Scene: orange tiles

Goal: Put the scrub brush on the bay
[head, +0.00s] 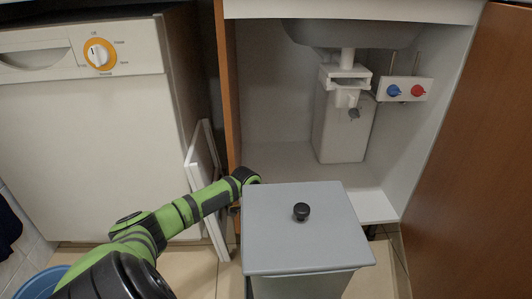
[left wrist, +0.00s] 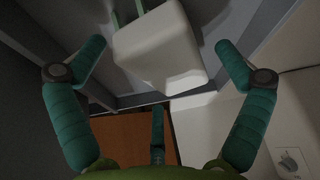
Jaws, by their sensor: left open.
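I cannot make out a scrub brush in either view. The open space under the sink, with its pale cabinet floor (head: 290,160), may be the bay; I cannot be sure. My left arm reaches from the lower left to the cabinet opening in the head view, and its gripper is hidden there behind the grey box. In the left wrist view my left gripper (left wrist: 161,46) is open, its green fingers spread wide with nothing held. A white rounded block (left wrist: 160,55) shows beyond and between the fingers. My right gripper is in neither view.
A grey lidded box (head: 290,245) with a black knob stands before the cabinet. A white tank (head: 340,130) and red and blue valves (head: 405,89) are inside. A white panel (head: 203,165) leans left, by the washing machine (head: 85,140). A brown door (head: 475,150) stands right.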

